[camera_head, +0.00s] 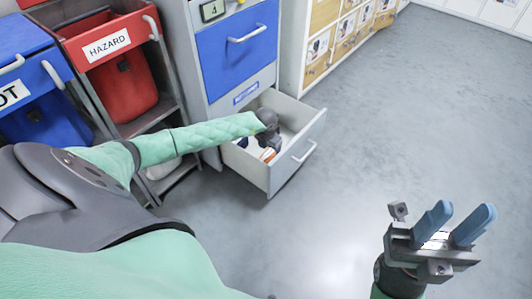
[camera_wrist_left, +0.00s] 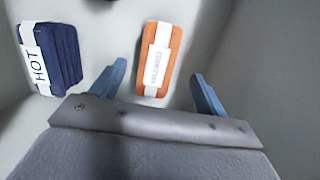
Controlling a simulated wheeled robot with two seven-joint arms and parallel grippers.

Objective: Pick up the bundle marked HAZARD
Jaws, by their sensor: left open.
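An orange bundle (camera_wrist_left: 158,60) with a white band lies on the drawer floor; the small lettering on its band is not legible. A dark blue bundle (camera_wrist_left: 66,57) with a white band reading HOT lies to its left. My left gripper (camera_wrist_left: 159,78) is open above the drawer floor, and the orange bundle shows between its fingers, not gripped. In the head view my left arm reaches into the open drawer, where part of the orange bundle (camera_head: 267,154) shows below the wrist. My right gripper (camera_head: 455,226) is open and empty over the floor.
The open drawer (camera_head: 310,130) juts from a grey cabinet with a blue front (camera_head: 240,45). A red bin labelled HAZARD (camera_head: 108,45) and a blue bin (camera_head: 30,70) stand at the left. Wooden drawers (camera_head: 345,35) line the back. The floor at right is clear.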

